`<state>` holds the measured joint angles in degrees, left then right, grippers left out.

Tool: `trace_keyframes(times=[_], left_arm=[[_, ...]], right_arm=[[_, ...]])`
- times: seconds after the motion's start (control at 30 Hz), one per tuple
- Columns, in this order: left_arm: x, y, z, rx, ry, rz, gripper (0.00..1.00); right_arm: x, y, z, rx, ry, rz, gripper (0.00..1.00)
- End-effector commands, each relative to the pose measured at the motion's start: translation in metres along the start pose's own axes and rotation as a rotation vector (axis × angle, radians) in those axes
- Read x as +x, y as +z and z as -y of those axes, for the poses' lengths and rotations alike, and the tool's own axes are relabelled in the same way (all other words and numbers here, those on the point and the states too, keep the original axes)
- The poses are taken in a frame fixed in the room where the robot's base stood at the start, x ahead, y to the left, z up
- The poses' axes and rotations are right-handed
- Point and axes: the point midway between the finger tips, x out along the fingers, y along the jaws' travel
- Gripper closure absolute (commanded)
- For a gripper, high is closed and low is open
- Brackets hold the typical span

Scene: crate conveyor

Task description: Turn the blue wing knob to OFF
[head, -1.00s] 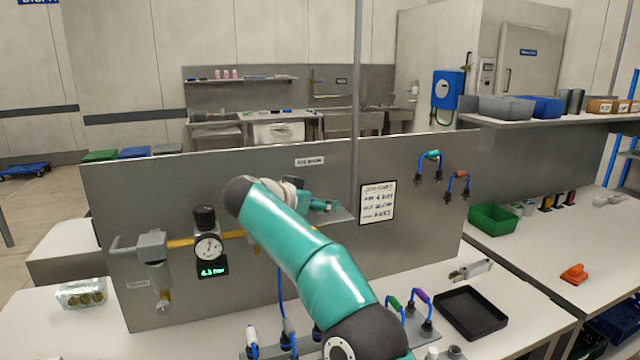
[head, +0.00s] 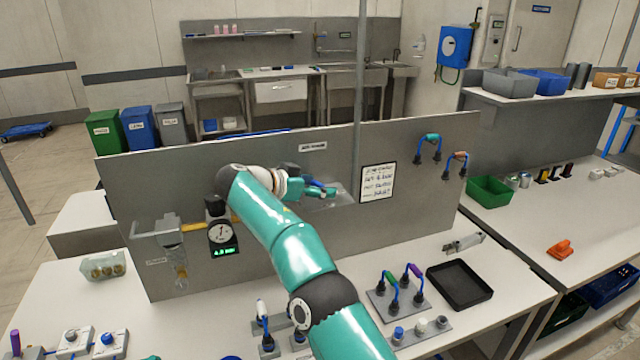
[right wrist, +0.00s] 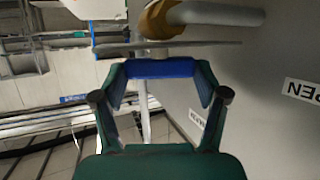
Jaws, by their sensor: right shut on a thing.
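A blue knob (head: 108,338) sits on a small pale box at the lower left of the head view. It is too small to tell its wing shape or which mark it points to. My right gripper (head: 328,192) is far from it, up at the upright grey panel. In the right wrist view its fingers (right wrist: 160,82) are shut on a blue handle (right wrist: 160,68) in front of a pipe with a brass-coloured fitting. My own arm hides part of the pipework in the head view. My left gripper is not in view.
A similar box with a grey knob (head: 72,337) stands left of the blue one. The grey panel (head: 290,225) rises behind the bench, with a gauge (head: 220,234) on it. Cable sockets (head: 398,300) and a black tray (head: 460,285) lie to the right. A clear case (head: 104,267) stands at the left.

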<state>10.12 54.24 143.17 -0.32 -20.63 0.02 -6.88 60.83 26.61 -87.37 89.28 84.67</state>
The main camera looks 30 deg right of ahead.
Motion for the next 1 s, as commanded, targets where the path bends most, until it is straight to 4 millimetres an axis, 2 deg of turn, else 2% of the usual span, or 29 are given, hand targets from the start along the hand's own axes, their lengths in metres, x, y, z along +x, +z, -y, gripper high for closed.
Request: trace_keyframes(times=[0.1,0.13,0.27,0.67,0.77,1.0], left_arm=[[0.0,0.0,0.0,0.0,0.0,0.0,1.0],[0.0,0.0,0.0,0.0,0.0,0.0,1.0],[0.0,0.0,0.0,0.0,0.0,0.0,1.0],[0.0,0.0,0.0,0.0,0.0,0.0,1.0],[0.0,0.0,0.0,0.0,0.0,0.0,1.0],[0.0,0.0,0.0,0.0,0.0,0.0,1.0]], right_arm=[[0.003,0.001,-0.002,-0.002,0.011,0.002,0.62],[0.003,0.001,-0.002,-0.003,0.011,0.002,0.24],[0.002,0.001,-0.002,-0.003,0.008,0.002,0.02],[-0.003,0.001,0.0,-0.002,0.001,0.001,0.02],[-0.012,0.001,0.0,-0.002,0.0,0.001,0.02],[-0.049,0.002,0.0,-0.002,0.0,0.0,0.02]])
